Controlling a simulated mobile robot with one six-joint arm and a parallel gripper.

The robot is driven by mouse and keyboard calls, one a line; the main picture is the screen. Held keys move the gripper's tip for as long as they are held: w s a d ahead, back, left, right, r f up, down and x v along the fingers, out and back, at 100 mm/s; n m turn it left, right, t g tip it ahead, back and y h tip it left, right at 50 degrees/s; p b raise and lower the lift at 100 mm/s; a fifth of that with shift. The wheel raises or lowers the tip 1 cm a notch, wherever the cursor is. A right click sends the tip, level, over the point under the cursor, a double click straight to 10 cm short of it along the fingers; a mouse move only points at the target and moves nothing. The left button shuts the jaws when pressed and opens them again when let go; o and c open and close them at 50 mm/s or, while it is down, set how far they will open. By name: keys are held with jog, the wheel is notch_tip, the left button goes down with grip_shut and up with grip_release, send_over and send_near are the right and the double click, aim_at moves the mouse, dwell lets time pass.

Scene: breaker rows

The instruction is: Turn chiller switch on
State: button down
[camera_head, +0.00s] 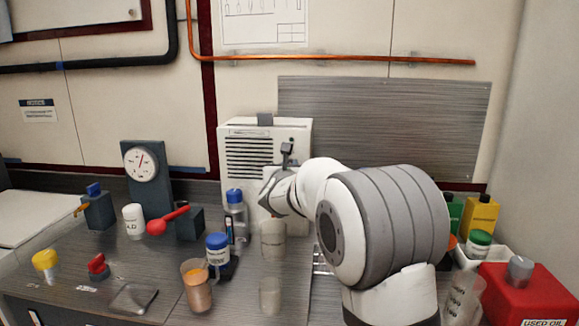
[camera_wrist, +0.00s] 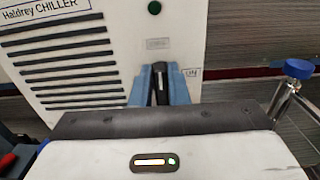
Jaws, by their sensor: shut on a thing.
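The chiller (camera_head: 253,128) is a white box with dark louvres against the back wall. My arm hides its lower right part in the head view. In the wrist view the chiller's front (camera_wrist: 130,28) fills the top, with its name label and a round green lamp (camera_wrist: 154,7). I cannot tell if the lamp is lit. My gripper (camera_wrist: 160,84) has its blue-grey fingers shut on the dark switch lever (camera_wrist: 160,88) on that front. A small label (camera_wrist: 192,73) sits right of the fingers and a grey plate (camera_wrist: 158,43) above them. The lever's exact position is mostly hidden.
A blue-capped bottle (camera_head: 234,215) stands before the chiller's left side, near clear cups (camera_head: 272,240). A gauge stand (camera_head: 147,175) and a red-handled lever (camera_head: 170,219) are further left. A red used-oil can (camera_head: 527,290) stands at right.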

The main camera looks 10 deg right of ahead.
jog(key=shift+f+b, duration=0.1)
jog(key=shift+b, duration=0.4)
jog(key=shift+s+d+f+m+b, duration=0.1)
jog(key=shift+d+f+m+b, duration=0.2)
jog(key=shift+m+b, duration=3.15)
jog(key=shift+s+d+f+m+b, duration=0.1)
jog(key=shift+d+f+m+b, duration=0.25)
jog(key=shift+m+b, duration=3.15)
jog(key=shift+s+d+f+m+b, duration=0.1)
jog(key=shift+d+f+m+b, duration=0.2)
jog(key=shift+m+b, duration=3.15)
jog(key=n+b, duration=0.2)
jog(key=shift+n+b, duration=0.3)
jog(key=shift+b, duration=0.1)
jog(key=c, duration=1.4)
grip_release()
jog(key=shift+s, duration=0.1)
